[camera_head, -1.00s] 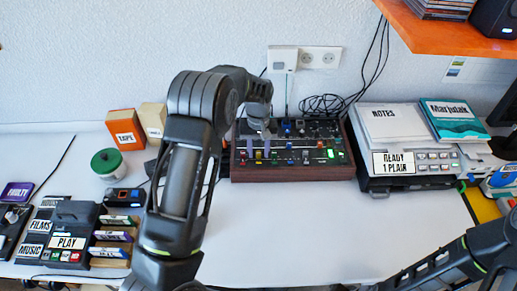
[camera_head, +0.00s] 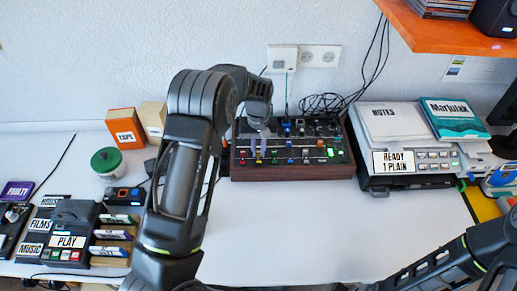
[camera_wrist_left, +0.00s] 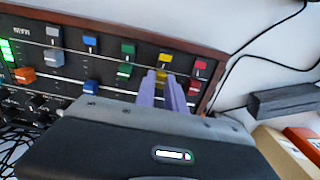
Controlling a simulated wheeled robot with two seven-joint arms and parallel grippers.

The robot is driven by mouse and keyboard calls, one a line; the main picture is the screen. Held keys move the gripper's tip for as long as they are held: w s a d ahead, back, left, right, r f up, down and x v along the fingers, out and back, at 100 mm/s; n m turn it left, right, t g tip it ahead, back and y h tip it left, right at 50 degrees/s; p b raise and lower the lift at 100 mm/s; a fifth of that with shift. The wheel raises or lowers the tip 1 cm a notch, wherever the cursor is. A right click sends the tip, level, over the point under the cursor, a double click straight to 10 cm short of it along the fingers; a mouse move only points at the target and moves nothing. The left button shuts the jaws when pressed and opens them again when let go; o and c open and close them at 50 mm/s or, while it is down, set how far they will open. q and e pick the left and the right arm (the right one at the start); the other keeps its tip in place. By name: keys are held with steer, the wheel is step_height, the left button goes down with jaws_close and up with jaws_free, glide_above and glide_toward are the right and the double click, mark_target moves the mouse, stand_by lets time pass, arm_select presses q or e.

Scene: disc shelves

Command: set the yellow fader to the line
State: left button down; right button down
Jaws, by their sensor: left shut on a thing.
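The mixer (camera_head: 300,172) is a dark panel in a reddish-brown frame at the back middle of the table. In the left wrist view its panel (camera_wrist_left: 70,72) carries coloured fader caps, with a pale line running across the tracks. My left gripper (camera_head: 258,150) reaches down to the mixer's left part in the head view. Its purple fingers (camera_wrist_left: 165,92) are shut on the yellow fader (camera_wrist_left: 162,75), whose cap is partly hidden between them. A green fader (camera_wrist_left: 124,70) and a red fader (camera_wrist_left: 195,86) sit on either side. My right gripper is out of view.
A notes-covered machine (camera_head: 410,140) stands right of the mixer. A green-lidded jar (camera_head: 106,161) and an orange box (camera_head: 126,128) stand left. A player (camera_head: 66,240) lies front left. The table's front middle is clear.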

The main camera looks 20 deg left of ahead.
mark_target(258, 147)
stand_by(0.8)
arm_select(q)
steer(key=w, duration=0.1)
steer(key=w+a+b, duration=0.1)
steer(key=w, duration=0.1)
steer(key=shift+a+f+b, duration=0.15)
steer(key=shift+a+b, duration=0.1)
steer(key=shift+b, duration=0.05)
steer(key=shift+w+a, duration=0.15)
steer(key=shift+w, duration=0.2)
steer(key=c, duration=1.4)
jaws_free()
steer(key=shift+r, duration=0.2)
step_height(258, 147, up, 8)
steer(key=b, duration=0.1)
steer(key=shift+f+b, duration=0.15)
steer(key=shift+b, duration=0.15)
